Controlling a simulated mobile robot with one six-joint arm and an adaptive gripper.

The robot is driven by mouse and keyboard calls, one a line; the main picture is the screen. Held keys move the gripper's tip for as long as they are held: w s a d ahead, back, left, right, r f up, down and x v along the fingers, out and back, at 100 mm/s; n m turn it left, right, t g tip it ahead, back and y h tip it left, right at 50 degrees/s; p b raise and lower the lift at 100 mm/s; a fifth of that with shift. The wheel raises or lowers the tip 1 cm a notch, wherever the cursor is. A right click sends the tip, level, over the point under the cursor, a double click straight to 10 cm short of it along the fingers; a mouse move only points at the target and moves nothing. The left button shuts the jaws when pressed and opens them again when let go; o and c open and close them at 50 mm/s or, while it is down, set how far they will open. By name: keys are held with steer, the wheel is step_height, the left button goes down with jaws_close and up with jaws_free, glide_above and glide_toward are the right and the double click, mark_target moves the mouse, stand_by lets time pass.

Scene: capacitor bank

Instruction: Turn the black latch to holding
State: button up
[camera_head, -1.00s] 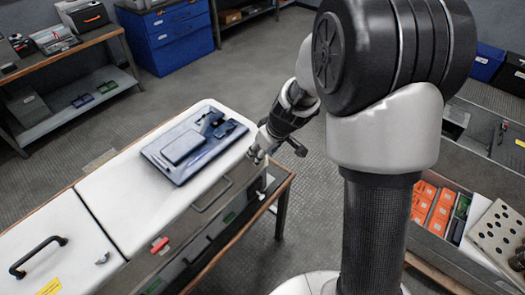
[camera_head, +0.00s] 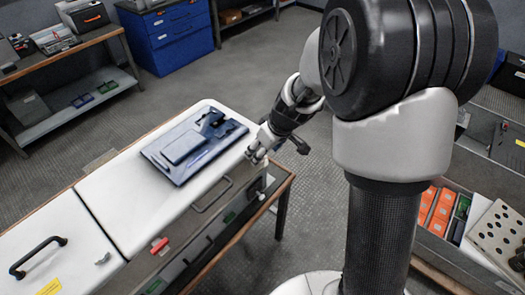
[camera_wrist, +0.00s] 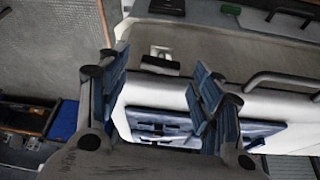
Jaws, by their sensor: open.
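A small black latch (camera_wrist: 160,66) on a pale metal plate sits on the grey front face of the cabinet in the wrist view. It lies beyond and between my open fingers, and nothing touches it. My gripper (camera_head: 257,156) is beside the near right corner of the white-topped cabinet (camera_head: 130,205) in the head view, and it hides that part of the front. In the wrist view my gripper (camera_wrist: 158,100) shows two blue-padded fingers spread apart with nothing between them. I cannot read the latch's position clearly.
A blue panel (camera_head: 178,167) with dark parts lies on the cabinet top. Bar handles (camera_head: 212,195) stick out from the cabinet front, and a red latch (camera_head: 160,246) sits farther left along it. A blue drawer unit (camera_head: 172,38) stands behind. Open floor lies beyond the cabinet.

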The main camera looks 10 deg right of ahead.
steer(key=v, duration=1)
steer(key=shift+s+r, duration=0.2)
steer(key=shift+d, duration=0.1)
